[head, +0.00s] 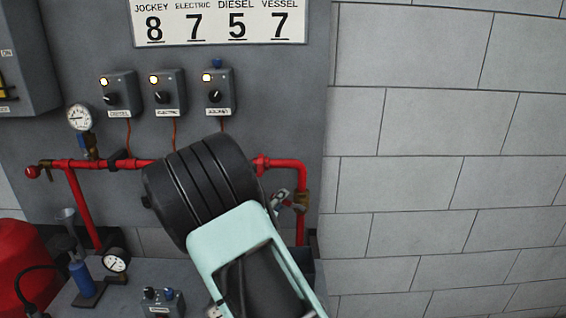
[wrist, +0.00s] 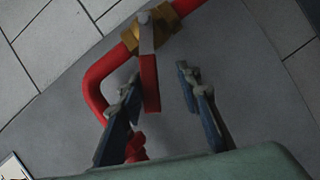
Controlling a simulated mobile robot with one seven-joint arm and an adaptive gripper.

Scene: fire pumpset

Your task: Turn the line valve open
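The line valve shows in the wrist view as a brass body (wrist: 172,20) on the red pipe, with a grey-and-red lever (wrist: 149,85) hanging from it. My gripper (wrist: 158,78) is open, with one finger on each side of the lever's lower part. I see a gap on both sides, wider on the right; I cannot tell how deep the lever sits between the fingers.
Red pipe (head: 82,207) runs along the grey panel, with a pressure gauge (head: 80,117) at left. Three switch boxes (head: 167,92) are above. A blue horn (head: 80,272) and another gauge (head: 115,262) stand lower left. The block wall (head: 430,170) at right is bare.

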